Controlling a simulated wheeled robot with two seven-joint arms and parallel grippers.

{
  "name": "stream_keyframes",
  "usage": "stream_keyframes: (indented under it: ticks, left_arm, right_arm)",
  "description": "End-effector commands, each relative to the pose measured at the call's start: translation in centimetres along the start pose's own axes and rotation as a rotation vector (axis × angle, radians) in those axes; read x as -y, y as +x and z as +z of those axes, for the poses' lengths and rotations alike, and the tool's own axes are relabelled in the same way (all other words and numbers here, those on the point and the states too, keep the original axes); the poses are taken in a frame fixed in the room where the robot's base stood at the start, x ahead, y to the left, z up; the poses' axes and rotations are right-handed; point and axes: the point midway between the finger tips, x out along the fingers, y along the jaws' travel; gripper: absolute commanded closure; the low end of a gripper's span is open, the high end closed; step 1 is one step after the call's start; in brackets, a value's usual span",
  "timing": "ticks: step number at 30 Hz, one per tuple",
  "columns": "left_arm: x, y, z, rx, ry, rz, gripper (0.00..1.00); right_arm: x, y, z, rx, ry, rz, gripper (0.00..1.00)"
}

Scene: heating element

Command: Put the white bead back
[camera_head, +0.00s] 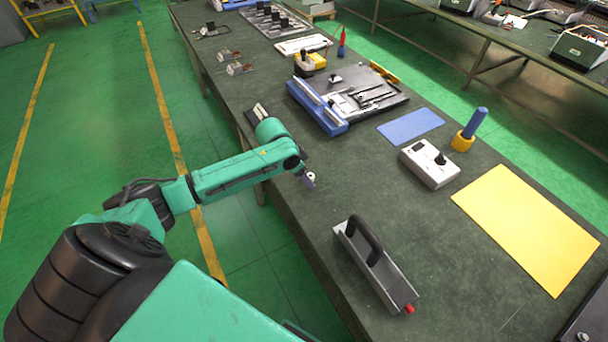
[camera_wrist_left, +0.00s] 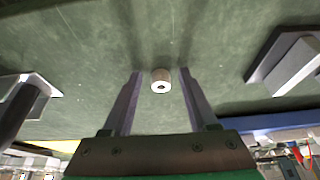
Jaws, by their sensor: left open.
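The white bead (camera_wrist_left: 161,82) is a short pale cylinder with a dark hole in its end. In the left wrist view it sits between the two fingers of my left gripper (camera_wrist_left: 160,72), near their tips, with a gap on each side. My left gripper is open. In the head view the left gripper (camera_head: 307,177) is low over the near-left edge of the dark green table (camera_head: 345,190), with a small pale spot at its fingers that seems to be the bead. I cannot tell whether the bead touches the table. My right gripper is not in view.
A grey control box (camera_head: 430,165), yellow mat (camera_head: 525,228) and blue mat (camera_head: 411,125) lie beyond. A blue-edged fixture (camera_head: 318,108) stands farther up. The table around the gripper is clear.

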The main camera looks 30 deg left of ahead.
Motion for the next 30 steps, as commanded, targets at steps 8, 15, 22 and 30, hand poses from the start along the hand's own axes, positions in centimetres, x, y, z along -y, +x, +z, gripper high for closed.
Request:
stream_keyframes:
  ticks: [8,15,22,30]
  left_arm:
    - [0.1,-2.8,0.0,-0.001,0.001,-0.003,0.41]
    - [0.1,-8.6,0.0,0.000,0.000,-0.004,0.41]
    - [0.1,-11.9,0.0,0.001,-0.001,-0.001,0.41]
    - [0.0,-12.2,-0.1,0.000,-0.001,0.001,0.41]
  right_arm:
    - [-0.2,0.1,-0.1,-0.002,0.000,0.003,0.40]
    - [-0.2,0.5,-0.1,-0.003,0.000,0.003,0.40]
    - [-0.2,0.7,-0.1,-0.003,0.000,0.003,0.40]
    - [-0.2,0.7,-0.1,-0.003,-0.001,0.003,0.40]
